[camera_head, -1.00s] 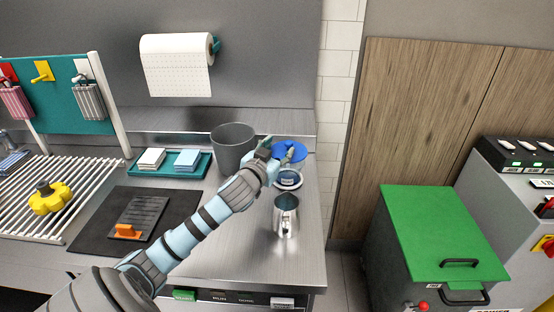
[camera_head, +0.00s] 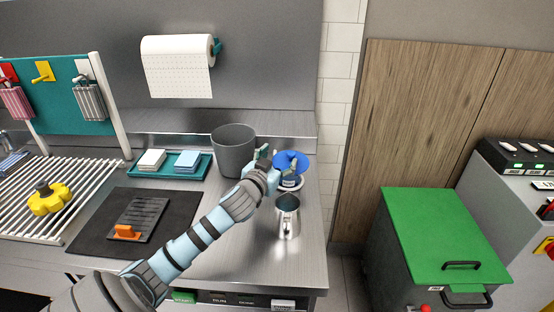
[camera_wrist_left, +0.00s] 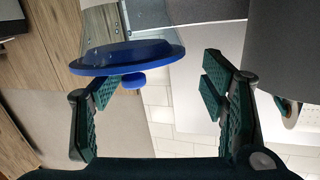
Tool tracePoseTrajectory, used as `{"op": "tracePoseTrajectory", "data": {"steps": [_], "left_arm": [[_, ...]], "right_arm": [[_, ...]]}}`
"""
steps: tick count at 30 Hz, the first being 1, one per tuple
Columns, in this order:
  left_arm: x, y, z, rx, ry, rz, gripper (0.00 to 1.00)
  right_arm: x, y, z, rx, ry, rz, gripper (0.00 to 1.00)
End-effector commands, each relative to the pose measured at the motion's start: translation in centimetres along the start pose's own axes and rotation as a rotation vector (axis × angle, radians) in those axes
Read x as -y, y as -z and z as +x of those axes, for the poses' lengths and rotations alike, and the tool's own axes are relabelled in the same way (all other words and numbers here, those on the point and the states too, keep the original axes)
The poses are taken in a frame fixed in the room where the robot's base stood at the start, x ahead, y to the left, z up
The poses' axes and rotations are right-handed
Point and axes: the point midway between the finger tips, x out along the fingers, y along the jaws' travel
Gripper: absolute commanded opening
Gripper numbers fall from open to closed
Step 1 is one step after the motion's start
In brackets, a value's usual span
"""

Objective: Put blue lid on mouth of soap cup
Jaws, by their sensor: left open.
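The blue lid (camera_head: 291,161) is a wide disc at the mouth of the soap cup (camera_head: 290,181), a small labelled cup at the right of the counter. In the left wrist view, which is upside down, the lid (camera_wrist_left: 125,58) shows its rim and a small round knob, with the cup (camera_wrist_left: 103,25) on its other side. I cannot tell whether the lid sits flat on the mouth. My left gripper (camera_head: 277,163) is open and empty just left of the lid; its fingers (camera_wrist_left: 160,95) also show apart in the wrist view. My right gripper is not in view.
A steel pitcher (camera_head: 287,217) stands just in front of the cup. A grey bin (camera_head: 233,150) stands behind left of my gripper. A teal tray (camera_head: 141,170) with sponges and a black mat (camera_head: 90,240) lie further left. The counter's right edge is close.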

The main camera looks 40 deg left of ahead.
Motion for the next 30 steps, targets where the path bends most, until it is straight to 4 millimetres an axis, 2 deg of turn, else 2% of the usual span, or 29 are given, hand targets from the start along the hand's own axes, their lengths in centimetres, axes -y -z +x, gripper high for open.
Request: {"op": "tracePoseTrajectory", "data": {"steps": [4, 7, 11, 18, 21, 24, 30], "left_arm": [[0.0, 0.1, 0.0, 0.002, 0.0, 0.0, 0.67], [0.2, 1.2, -0.2, 0.0, 0.0, 0.001, 0.67], [0.2, 0.9, -2.7, 0.003, -0.001, 0.007, 0.67], [0.1, 1.1, -9.2, 0.004, -0.004, 0.007, 0.67], [0.2, 1.0, -11.1, 0.004, -0.001, 0.005, 0.67], [0.2, 1.0, -12.0, 0.003, 0.0, 0.002, 0.67], [0.2, 0.9, -12.2, 0.0, 0.001, -0.001, 0.67]], "right_arm": [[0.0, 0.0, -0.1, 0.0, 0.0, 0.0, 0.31], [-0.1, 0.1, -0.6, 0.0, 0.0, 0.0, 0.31], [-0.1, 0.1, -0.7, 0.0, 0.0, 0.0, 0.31], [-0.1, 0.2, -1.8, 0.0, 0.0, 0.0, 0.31], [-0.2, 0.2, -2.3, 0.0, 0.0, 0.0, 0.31], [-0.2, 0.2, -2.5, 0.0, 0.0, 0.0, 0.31], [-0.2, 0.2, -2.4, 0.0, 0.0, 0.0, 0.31]]}}
